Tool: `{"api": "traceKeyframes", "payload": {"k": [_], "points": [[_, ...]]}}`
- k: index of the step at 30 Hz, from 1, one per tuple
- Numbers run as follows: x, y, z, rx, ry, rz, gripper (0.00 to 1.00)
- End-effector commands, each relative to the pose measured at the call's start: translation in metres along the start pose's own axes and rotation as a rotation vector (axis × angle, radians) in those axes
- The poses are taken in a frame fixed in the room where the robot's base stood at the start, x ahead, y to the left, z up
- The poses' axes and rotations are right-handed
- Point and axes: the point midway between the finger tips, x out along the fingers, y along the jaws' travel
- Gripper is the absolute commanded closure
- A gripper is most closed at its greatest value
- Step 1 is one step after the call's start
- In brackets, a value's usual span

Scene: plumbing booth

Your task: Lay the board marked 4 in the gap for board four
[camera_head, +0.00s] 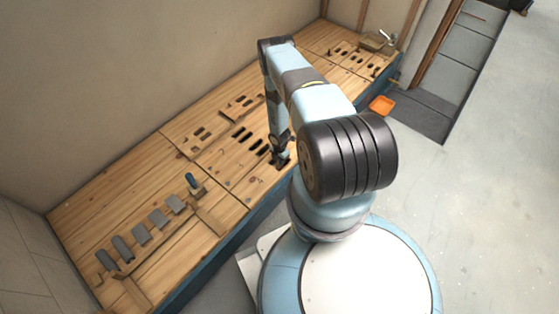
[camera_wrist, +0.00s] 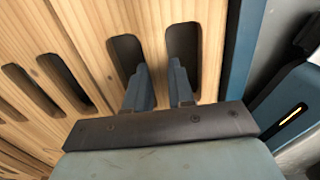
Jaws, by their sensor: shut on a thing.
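My gripper (camera_wrist: 160,82) points down at pale wood with dark oblong slots. Its two blue-grey fingers reach into two neighbouring slots and are shut on the strip of the slotted board (camera_wrist: 155,45) between them. In the head view my gripper (camera_head: 281,161) is low over the front edge of the wooden deck. I cannot read a number on the held board, and my arm hides part of it in the head view. I cannot tell which opening is the gap for board four, nor whether the held board is lifted.
The long wooden deck (camera_head: 150,170) runs along the wall. Grey blocks (camera_head: 140,234) and a blue-handled tool (camera_head: 191,181) are at its left. A tap (camera_head: 380,40) stands at the far end. An orange tray (camera_head: 382,105) is beside the deck.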

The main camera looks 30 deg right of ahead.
Motion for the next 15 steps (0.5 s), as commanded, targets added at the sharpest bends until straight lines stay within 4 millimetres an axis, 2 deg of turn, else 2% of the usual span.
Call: {"api": "traceKeyframes", "payload": {"k": [15], "points": [[0.0028,0.0004,0.0004,0.000,0.000,0.001,1.00]]}}
